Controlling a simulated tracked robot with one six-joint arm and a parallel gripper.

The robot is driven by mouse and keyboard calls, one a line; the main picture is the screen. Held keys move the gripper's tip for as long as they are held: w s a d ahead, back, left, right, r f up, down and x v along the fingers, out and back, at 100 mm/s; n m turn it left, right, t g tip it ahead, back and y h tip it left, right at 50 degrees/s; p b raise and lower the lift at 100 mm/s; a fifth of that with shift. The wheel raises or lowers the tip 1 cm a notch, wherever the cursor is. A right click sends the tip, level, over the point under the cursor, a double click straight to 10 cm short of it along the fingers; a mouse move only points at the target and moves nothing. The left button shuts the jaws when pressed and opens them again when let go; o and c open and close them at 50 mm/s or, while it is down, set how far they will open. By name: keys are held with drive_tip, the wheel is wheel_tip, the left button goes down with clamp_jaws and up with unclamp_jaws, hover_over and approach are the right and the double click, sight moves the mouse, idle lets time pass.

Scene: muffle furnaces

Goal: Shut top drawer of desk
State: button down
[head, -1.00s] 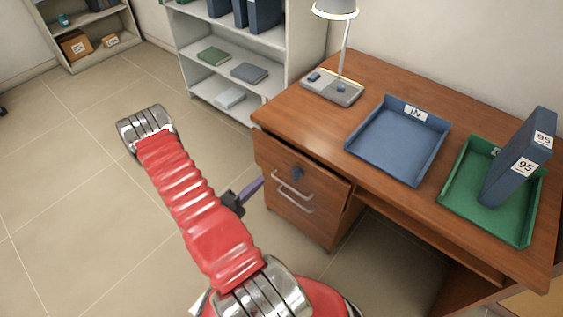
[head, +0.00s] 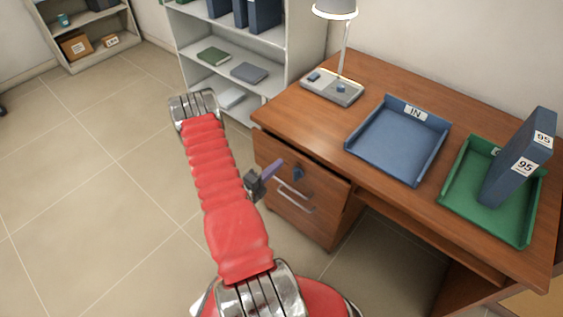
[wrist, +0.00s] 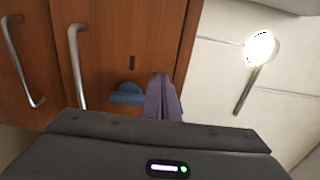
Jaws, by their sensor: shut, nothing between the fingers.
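The wooden desk (head: 400,100) stands at the right in the head view. Its top drawer (head: 268,150) has a metal handle and a blue key (head: 298,174) in its front. A dark gap shows under the desktop along the drawer's upper edge; how far the drawer stands out is hard to tell. My gripper (head: 277,167) is shut and empty, its purple fingers in front of the drawer front, left of the key. In the wrist view the fingers (wrist: 162,95) point at the top drawer front (wrist: 110,45), beside the key (wrist: 127,96). Contact cannot be told.
A second handle (wrist: 22,65) belongs to the drawer below. A lamp (head: 333,88), a blue IN tray (head: 350,148) and a green tray (head: 480,222) holding a binder (head: 518,165) stand on the desk. A grey shelf (head: 300,60) stands behind. The floor at left is clear.

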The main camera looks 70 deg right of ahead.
sight(287, 155)
drive_tip(key=shift+x, duration=1.65)
drive_tip(key=shift+d, duration=0.15)
